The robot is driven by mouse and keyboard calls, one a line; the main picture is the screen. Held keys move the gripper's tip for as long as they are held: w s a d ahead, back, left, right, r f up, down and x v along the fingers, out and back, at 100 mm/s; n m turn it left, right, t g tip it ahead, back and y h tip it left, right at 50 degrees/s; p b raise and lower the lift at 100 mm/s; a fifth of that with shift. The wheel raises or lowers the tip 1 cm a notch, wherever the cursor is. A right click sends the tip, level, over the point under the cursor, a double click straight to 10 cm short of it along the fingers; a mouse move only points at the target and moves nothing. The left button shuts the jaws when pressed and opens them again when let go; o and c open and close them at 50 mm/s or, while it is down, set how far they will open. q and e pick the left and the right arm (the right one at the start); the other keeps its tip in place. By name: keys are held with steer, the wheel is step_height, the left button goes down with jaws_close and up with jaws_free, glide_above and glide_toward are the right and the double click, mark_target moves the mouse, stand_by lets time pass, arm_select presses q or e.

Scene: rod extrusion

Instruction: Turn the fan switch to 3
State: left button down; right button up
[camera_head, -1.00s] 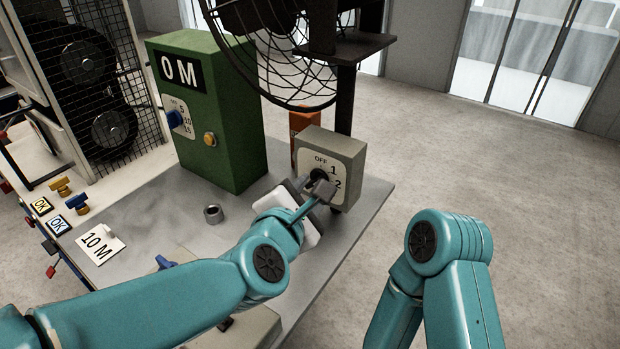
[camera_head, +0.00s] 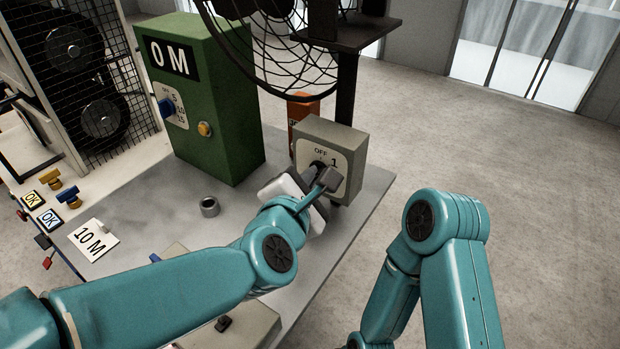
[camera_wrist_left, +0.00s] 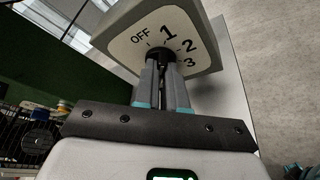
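The fan switch is a grey-beige box (camera_head: 346,150) with a pale dial plate, below the fan on the table's far right edge. In the left wrist view its dial (camera_wrist_left: 140,41) reads OFF, 1, 2 and 3 around a black knob (camera_wrist_left: 159,55). My left gripper (camera_wrist_left: 161,66) has its two fingers close together at the knob, apparently closed around it. In the head view the left gripper (camera_head: 326,176) covers the 2 and 3. Which number the knob points to cannot be told. My right gripper is not in view; only the right arm shows.
The caged fan (camera_head: 285,50) hangs above on a dark post. A green box (camera_head: 205,100) marked 0 M stands left of the switch, and an orange part (camera_head: 303,108) behind it. A grey ring (camera_head: 209,206) and a 10 M card (camera_head: 92,240) lie on the table.

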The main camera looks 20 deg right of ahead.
arm_select(q)
steer(key=shift+w, duration=0.1)
steer(key=shift+f, duration=0.1)
steer(key=m+t+h+b, duration=0.1)
steer(key=m+b, duration=0.4)
steer(key=b, duration=0.1)
steer(key=m+t+h+b, duration=0.1)
steer(key=m+t+b, duration=0.1)
steer(key=m+b, duration=0.3)
steer(key=f+m+t+h+b, duration=0.1)
steer(key=m+t+b, duration=0.1)
steer(key=m+b, duration=0.3)
steer(key=shift+f+b, duration=0.1)
steer(key=shift+b, duration=1.15)
